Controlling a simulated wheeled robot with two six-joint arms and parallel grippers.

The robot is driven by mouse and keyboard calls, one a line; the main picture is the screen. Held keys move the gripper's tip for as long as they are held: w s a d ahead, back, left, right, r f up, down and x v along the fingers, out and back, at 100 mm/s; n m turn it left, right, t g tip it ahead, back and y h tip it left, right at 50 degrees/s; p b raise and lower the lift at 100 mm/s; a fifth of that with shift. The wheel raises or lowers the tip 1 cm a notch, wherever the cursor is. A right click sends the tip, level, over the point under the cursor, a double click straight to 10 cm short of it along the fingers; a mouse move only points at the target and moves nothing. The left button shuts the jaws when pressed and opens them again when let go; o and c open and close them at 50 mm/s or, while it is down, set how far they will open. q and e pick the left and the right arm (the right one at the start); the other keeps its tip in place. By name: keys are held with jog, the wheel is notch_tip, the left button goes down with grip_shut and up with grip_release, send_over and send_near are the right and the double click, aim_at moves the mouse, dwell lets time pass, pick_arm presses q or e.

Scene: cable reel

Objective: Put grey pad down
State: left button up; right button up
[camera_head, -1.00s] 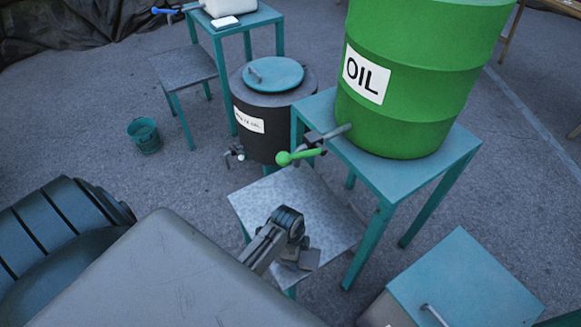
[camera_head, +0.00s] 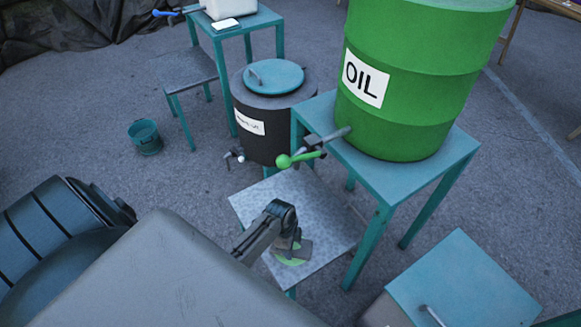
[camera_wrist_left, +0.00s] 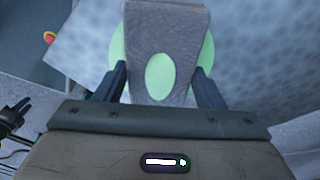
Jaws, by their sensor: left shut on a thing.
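The grey pad (camera_wrist_left: 165,25) is between the two dark fingers of my left gripper (camera_wrist_left: 160,80), which is shut on it. In the wrist view a pale green round patch (camera_wrist_left: 203,60) shows at both sides of the pad, on the metal table top. A pale green oval shows in the pad's middle; I cannot tell whether it is a hole or a mark. In the head view the pad (camera_head: 304,250) is low over the small metal table (camera_head: 335,215), beside the green patch (camera_head: 291,260). I cannot tell whether the pad touches the table. My right gripper is not in view.
A green OIL drum (camera_head: 400,110) stands on a teal table (camera_head: 400,175) to the right, its green-handled tap (camera_head: 290,159) jutting over the metal table. A black lidded drum (camera_head: 262,135) stands behind. A teal box (camera_head: 460,280) is at front right. A small bucket (camera_head: 145,137) is left.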

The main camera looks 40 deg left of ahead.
pick_arm(q)
jog(key=o, duration=1)
jog(key=shift+f, duration=0.1)
notch_tip(320, 180, up, 12)
jog(key=a, duration=0.1)
jog(key=shift+s+a, duration=0.3)
jog(key=shift+s, duration=0.05)
